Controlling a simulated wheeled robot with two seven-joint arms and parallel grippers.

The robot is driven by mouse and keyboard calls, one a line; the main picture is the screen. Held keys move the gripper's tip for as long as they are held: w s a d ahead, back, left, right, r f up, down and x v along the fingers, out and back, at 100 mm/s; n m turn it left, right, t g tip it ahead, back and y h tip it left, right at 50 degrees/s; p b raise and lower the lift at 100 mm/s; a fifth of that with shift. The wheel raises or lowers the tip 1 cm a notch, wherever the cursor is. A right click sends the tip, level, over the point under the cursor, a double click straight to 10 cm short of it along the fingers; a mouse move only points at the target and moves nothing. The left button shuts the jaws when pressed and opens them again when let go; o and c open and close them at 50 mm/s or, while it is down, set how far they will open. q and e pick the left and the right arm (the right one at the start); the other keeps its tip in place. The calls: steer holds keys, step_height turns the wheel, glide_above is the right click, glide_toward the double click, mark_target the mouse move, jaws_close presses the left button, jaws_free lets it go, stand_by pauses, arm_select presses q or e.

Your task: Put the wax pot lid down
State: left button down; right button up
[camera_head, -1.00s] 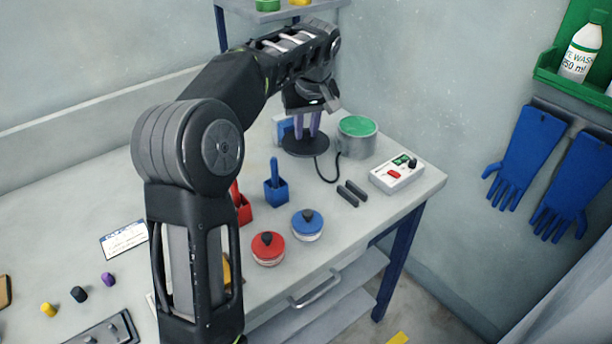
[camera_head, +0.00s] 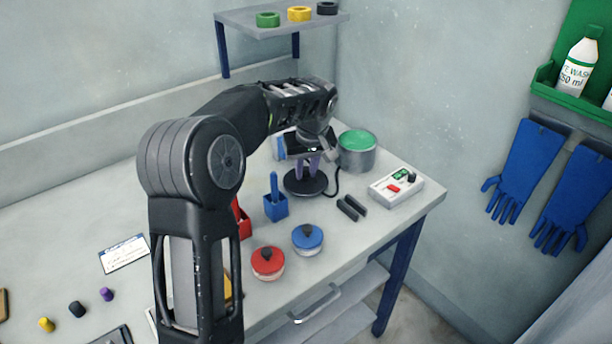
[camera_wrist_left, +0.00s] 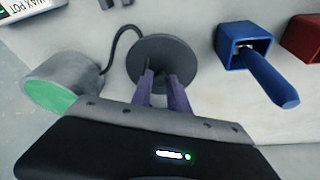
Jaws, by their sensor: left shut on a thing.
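The wax pot lid (camera_head: 304,186) is a dark round disc. My left gripper (camera_head: 310,168) is shut on it from above and holds it level, at or just above the table; I cannot tell whether it touches. In the left wrist view the lid (camera_wrist_left: 180,48) lies beyond the two purple fingertips (camera_wrist_left: 161,76). The wax pot (camera_head: 357,161), a grey cylinder with green wax showing, stands open just right of the lid. It also shows in the left wrist view (camera_wrist_left: 77,70). My right gripper is not in view.
A blue holder (camera_head: 276,209) with a blue tool stands left of the lid. A control box (camera_head: 397,187) and two black bars (camera_head: 351,208) are to the right. Blue (camera_head: 307,238) and red (camera_head: 268,262) lidded jars stand nearer the front. A dark cable runs beside the lid.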

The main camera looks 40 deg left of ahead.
arm_select(q)
step_height(320, 180, down, 2)
steer(key=shift+f, duration=0.1)
steer(key=shift+f, duration=0.15)
steer(key=c, duration=1.3)
jaws_free()
